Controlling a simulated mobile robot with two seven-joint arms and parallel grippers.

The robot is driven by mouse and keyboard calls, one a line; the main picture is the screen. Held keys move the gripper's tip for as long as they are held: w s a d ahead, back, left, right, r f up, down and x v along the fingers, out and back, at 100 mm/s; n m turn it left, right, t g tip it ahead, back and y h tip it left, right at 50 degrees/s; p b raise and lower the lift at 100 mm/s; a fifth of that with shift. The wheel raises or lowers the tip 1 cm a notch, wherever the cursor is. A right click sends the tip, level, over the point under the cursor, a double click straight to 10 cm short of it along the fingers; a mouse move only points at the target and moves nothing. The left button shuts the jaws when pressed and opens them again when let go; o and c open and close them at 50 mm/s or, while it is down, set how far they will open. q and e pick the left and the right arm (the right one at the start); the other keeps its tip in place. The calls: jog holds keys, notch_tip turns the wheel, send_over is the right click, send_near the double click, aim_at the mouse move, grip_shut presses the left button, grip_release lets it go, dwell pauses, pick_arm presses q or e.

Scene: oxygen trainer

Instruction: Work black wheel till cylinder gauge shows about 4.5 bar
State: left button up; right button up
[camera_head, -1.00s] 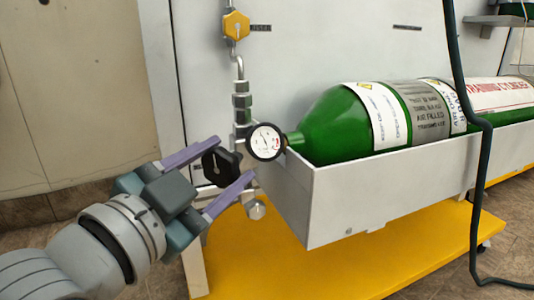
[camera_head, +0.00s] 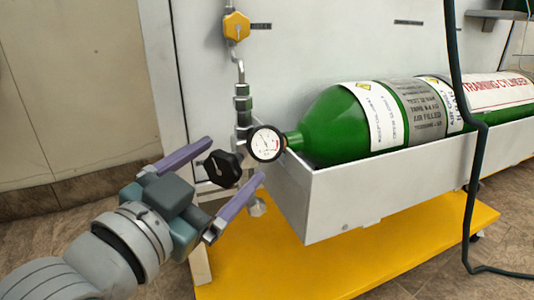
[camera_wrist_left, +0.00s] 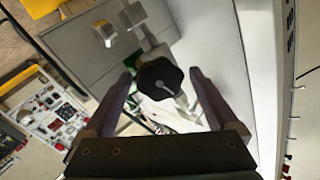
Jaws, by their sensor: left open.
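The black wheel (camera_head: 223,167) sits on the valve pipework in front of the white panel. It also shows in the left wrist view (camera_wrist_left: 160,83), ahead of and between the fingertips. The cylinder gauge (camera_head: 266,143) is a round white dial with a black rim, just right of the wheel; its reading is too small to tell. The green cylinder (camera_head: 335,128) lies in a white trough behind the gauge. My left gripper (camera_head: 234,162) is open, with one purple finger on each side of the wheel; I cannot tell whether either touches it. My right gripper is not in view.
A yellow valve knob (camera_head: 236,26) is higher on the same pipe. The white trough (camera_head: 345,200) stands right of the wheel above a yellow base (camera_head: 290,260). A dark hose (camera_head: 478,180) hangs at the right. Floor shows at the left.

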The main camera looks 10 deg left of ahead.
pick_arm(q)
jog(key=shift+s, duration=0.1)
jog(key=shift+s+a+r+p, duration=0.1)
jog(key=shift+s+p, duration=0.2)
jog(key=shift+p, duration=0.05)
jog(key=p+v, duration=0.4)
jog(key=v, duration=0.5)
jog(key=shift+s, duration=0.1)
dwell(5.7)
